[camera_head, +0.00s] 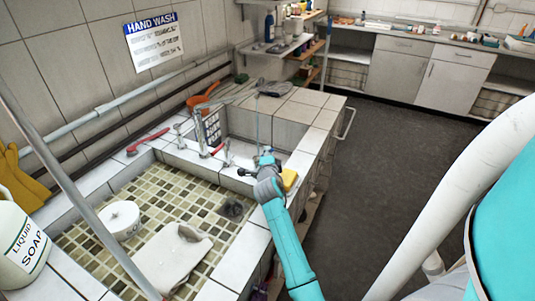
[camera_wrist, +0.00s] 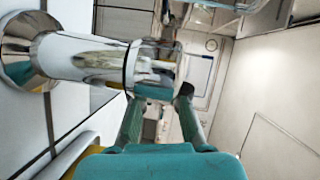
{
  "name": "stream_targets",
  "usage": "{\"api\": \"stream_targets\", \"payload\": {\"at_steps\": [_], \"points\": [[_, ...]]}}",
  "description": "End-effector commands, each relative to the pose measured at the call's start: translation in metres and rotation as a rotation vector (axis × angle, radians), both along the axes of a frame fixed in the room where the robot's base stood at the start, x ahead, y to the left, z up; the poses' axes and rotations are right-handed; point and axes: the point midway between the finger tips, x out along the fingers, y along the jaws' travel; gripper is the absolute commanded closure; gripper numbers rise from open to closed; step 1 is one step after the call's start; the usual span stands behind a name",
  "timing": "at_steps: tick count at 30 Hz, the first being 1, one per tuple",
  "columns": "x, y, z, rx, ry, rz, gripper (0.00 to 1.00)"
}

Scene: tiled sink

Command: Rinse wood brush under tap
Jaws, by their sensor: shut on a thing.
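My gripper (camera_head: 262,160) is at the right end of the sink's tap side. In the wrist view its two fingers (camera_wrist: 158,103) are on either side of the end of a chrome tap fitting (camera_wrist: 80,58), which rises from a round flange on white tile. The fingers appear shut on this fitting, though the contact is partly hidden. The chrome tap (camera_head: 203,138) stands at the back edge of the basin in the head view. I cannot make out a wood brush with certainty. A red-handled tool (camera_head: 148,139) lies on the back ledge.
A yellow sponge (camera_head: 289,179) lies just right of my gripper. A liquid soap jug (camera_head: 22,245) stands at left. The dark floor (camera_head: 370,160) at right is clear.

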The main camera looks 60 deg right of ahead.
Motion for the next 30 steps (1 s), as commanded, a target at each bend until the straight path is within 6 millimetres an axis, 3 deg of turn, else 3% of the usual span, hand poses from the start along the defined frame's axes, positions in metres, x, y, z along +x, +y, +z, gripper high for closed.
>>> {"api": "stream_targets", "payload": {"at_steps": [2,3,6,17,23,30], "points": [[0.0,0.001,-0.002,0.004,0.002,0.0,1.0],[0.0,0.001,-0.002,0.004,0.002,0.0,0.79],[0.0,0.0,-0.002,0.003,0.002,0.001,0.61],[-0.002,0.004,0.0,0.001,0.0,0.001,0.61],[-0.017,0.027,0.002,0.002,0.002,0.002,0.61],[-0.042,0.068,0.009,0.002,0.003,0.003,0.61]]}}
